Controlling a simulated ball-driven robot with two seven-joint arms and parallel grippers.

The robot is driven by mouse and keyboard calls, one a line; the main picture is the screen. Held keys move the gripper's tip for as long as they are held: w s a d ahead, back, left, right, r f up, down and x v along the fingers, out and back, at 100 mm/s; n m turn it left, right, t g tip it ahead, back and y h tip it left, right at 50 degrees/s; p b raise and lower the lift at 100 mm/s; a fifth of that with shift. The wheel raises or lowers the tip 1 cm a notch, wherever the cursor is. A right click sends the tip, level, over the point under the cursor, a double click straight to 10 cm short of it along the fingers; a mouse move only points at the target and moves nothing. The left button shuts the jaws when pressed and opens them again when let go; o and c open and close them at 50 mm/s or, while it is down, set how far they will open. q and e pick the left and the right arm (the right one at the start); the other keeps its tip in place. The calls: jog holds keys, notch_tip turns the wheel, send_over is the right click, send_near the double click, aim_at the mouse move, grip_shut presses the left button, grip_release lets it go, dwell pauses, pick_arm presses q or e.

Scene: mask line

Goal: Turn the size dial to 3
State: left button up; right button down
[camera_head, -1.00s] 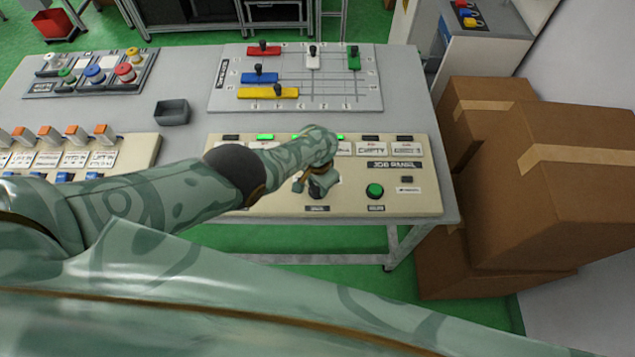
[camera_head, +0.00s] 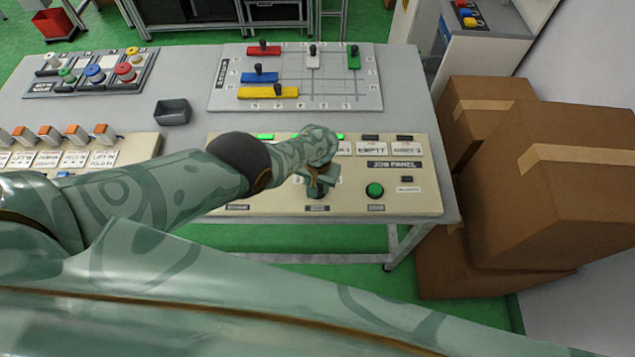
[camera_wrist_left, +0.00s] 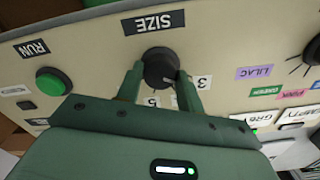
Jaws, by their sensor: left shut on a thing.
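The black size dial (camera_wrist_left: 159,66) is on the beige job panel, below the SIZE label (camera_wrist_left: 153,22) in the left wrist view, which shows the panel upside down. My left gripper (camera_wrist_left: 161,76) is shut on the dial, one finger on each side. A "3" label (camera_wrist_left: 203,82) is just right of the dial, and a "5" is partly visible between the fingers. The pointer's exact setting is hard to tell. In the head view my left gripper (camera_head: 317,175) is over the dial (camera_head: 319,191) and covers most of it. My right gripper is not in view.
The green RUN button (camera_head: 374,190) is right of the dial on the job panel (camera_head: 418,203). Indicator lamps line the panel's back edge, some lit green. A slider board (camera_head: 225,98) and a small grey bin (camera_head: 172,112) are behind. Cardboard boxes (camera_head: 560,200) stand at the right.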

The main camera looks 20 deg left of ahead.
pick_arm(q)
jog(key=o, duration=1)
notch_tip(320, 180, up, 16)
jog(key=p, duration=1.5)
jog(key=shift+r+p, duration=0.15)
jog(key=shift+p, duration=0.15)
